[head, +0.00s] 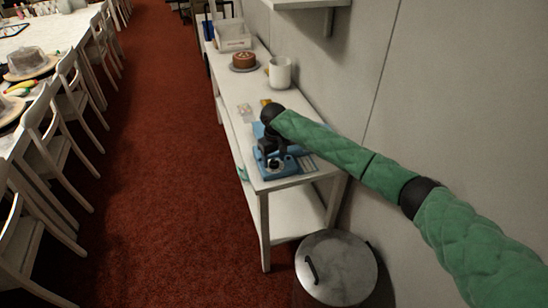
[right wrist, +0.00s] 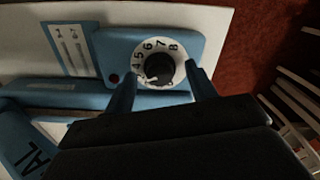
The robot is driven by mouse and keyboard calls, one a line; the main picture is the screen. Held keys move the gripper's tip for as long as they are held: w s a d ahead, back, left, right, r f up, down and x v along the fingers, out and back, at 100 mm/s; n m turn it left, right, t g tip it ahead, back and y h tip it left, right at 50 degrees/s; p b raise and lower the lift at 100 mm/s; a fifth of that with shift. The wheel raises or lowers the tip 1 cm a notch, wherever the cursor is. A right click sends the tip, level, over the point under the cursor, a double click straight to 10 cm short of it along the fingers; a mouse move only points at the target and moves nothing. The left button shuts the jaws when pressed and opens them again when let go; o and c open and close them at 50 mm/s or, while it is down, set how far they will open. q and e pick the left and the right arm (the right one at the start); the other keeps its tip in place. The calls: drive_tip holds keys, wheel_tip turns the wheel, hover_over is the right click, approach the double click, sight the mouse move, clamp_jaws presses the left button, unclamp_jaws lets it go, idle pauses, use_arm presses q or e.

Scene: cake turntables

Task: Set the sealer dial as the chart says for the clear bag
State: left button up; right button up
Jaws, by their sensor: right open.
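The blue sealer (head: 284,172) sits on the near end of a white bench. Its dial (right wrist: 160,65) has a white face with black numbers, 4 to 8 readable, and a black knob (right wrist: 158,69). A white mark shows at the knob's lower left, near the low numbers; its exact setting is hard to read. My right gripper (right wrist: 161,76) is open, its fingers on either side of the dial, not visibly closed on the knob. In the head view the right gripper (head: 268,150) is over the sealer. A small pale packet (head: 245,113) lies behind it. No chart is readable. My left gripper is not in view.
A red light (right wrist: 113,78) and a panel marked 1 and 2 (right wrist: 70,48) sit beside the dial. A lidded round bin (head: 338,266) stands at the near end.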

drive_tip(key=shift+w+f, duration=0.1)
drive_tip(key=shift+f, duration=0.05)
drive_tip(key=c, duration=1)
